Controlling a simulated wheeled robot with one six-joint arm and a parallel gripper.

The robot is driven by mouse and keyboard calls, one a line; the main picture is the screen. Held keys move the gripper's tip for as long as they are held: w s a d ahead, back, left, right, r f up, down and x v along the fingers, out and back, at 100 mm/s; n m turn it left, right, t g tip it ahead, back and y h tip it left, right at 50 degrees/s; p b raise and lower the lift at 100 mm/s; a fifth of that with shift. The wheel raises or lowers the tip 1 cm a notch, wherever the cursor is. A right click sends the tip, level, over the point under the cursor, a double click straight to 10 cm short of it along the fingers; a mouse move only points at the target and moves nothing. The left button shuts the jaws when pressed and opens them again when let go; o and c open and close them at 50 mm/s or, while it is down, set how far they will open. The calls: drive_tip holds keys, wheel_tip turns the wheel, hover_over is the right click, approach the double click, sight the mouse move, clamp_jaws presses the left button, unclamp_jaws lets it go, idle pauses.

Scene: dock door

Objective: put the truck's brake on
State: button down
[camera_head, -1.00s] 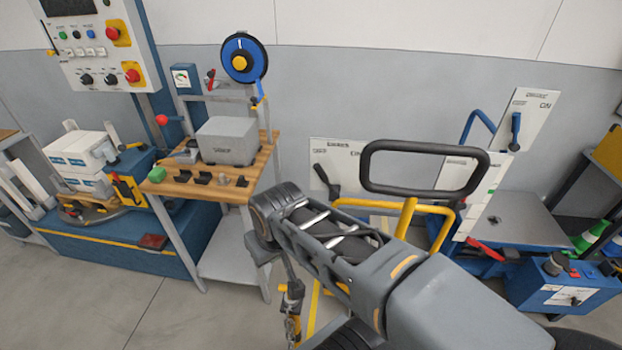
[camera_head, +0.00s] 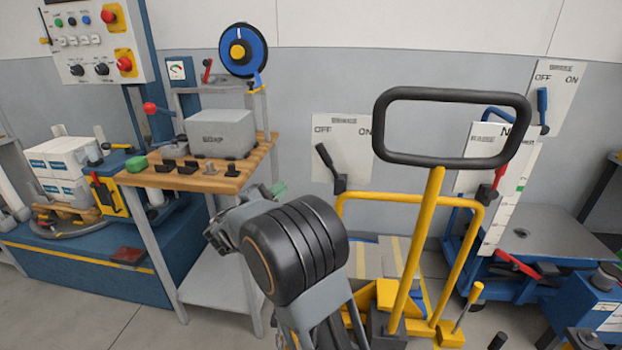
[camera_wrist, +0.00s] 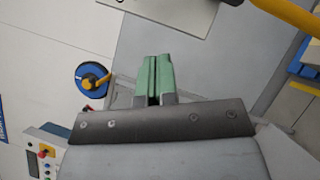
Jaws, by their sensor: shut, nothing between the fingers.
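The yellow truck (camera_head: 417,255) with its black loop handle (camera_head: 378,125) stands right of centre. At its left is a white plate (camera_head: 350,150) marked OFF and ON, its heading too small to read surely. The plate's black lever (camera_head: 326,160) leans up and left, toward OFF. My gripper (camera_head: 279,189) is left of the lever and a little lower, apart from it. In the wrist view its green fingers (camera_wrist: 152,78) are together and empty. A white plate edge (camera_wrist: 165,8) and a yellow bar (camera_wrist: 289,14) show at the top there; the lever is not clear.
A second OFF/ON plate (camera_head: 561,80) with a blue lever (camera_head: 542,108) is at the right, by a blue cart (camera_head: 535,235). A workbench (camera_head: 200,180) with a grey box (camera_head: 220,134) stands left of my arm. Bare floor (camera_head: 165,310) shows front left.

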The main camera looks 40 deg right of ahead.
sight(330, 164)
drive_tip(key=shift+w+a+f+t, duration=0.15)
drive_tip(key=shift+w+a+t, duration=0.1)
drive_tip(key=shift+w+t, duration=0.2)
drive_tip(key=shift+s+r+b+x, duration=0.25)
drive_tip(key=shift+s+x, duration=0.2)
drive_tip(key=shift+x, duration=1.7)
drive_tip(key=shift+s+r+b+x, duration=0.25)
drive_tip(key=shift+s+x, duration=0.15)
drive_tip(key=shift+x, duration=1.75)
drive_tip(key=shift+s+r+b+x, duration=0.25)
drive_tip(key=shift+s+x, duration=0.2)
drive_tip(key=shift+x, duration=1.65)
drive_tip(key=shift+d+r, duration=0.1)
drive_tip(key=shift+d, duration=0.15)
